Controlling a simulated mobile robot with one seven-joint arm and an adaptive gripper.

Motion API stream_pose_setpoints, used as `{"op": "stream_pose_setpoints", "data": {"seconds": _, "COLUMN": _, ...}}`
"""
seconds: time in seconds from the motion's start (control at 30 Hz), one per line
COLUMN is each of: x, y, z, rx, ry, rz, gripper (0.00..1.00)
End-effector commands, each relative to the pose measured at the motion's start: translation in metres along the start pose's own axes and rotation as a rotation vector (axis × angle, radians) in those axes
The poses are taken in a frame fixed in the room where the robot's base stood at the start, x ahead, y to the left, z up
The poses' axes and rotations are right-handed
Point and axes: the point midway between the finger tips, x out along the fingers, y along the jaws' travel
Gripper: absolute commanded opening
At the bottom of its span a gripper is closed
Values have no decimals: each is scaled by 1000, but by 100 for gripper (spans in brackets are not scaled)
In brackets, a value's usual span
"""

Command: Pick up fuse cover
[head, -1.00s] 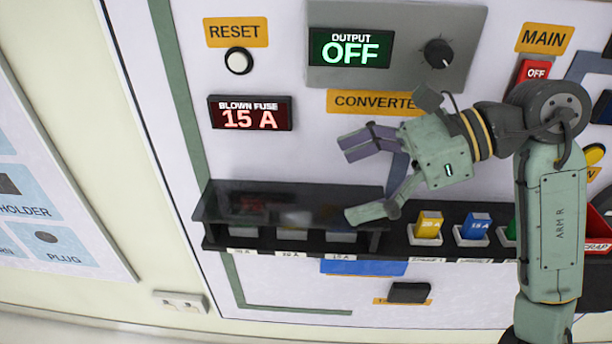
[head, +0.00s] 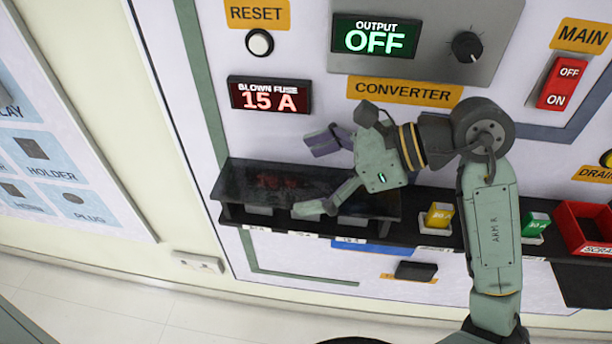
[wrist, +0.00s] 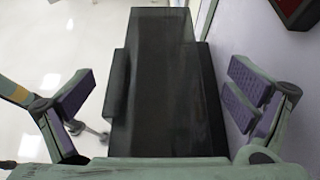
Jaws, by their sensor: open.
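The fuse cover (head: 240,182) is a dark, glossy, see-through lid over the left part of the black shelf on the panel. In the wrist view the long dark cover (wrist: 165,95) runs away between my fingers, with a narrow raised block (wrist: 115,85) on its left side. My gripper (head: 318,174) is open, one finger above the cover's top edge and one in front of it. In the wrist view my gripper (wrist: 160,100) has purple-padded fingers on both sides of the cover, with gaps showing. The sockets behind the cover are partly hidden.
A yellow fuse (head: 439,215) and a green fuse (head: 535,224) stand on the shelf to the right, beside a red scrap bin (head: 568,228). The blown-fuse display (head: 270,97) reads 15 A and the output display (head: 376,37) reads OFF. The floor below is clear.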

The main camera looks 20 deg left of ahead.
Motion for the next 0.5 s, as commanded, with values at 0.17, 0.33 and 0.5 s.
{"op": "stream_pose_setpoints", "data": {"seconds": 0.17, "x": 7, "y": 0, "z": 0, "rx": -1, "ry": -1, "rz": -1, "gripper": 98}}
{"op": "stream_pose_setpoints", "data": {"seconds": 0.33, "x": 7, "y": 0, "z": 0, "rx": -1, "ry": 0, "rz": -1, "gripper": 96}}
{"op": "stream_pose_setpoints", "data": {"seconds": 0.5, "x": 7, "y": 0, "z": 0, "rx": -1, "ry": 0, "rz": -1, "gripper": 85}}
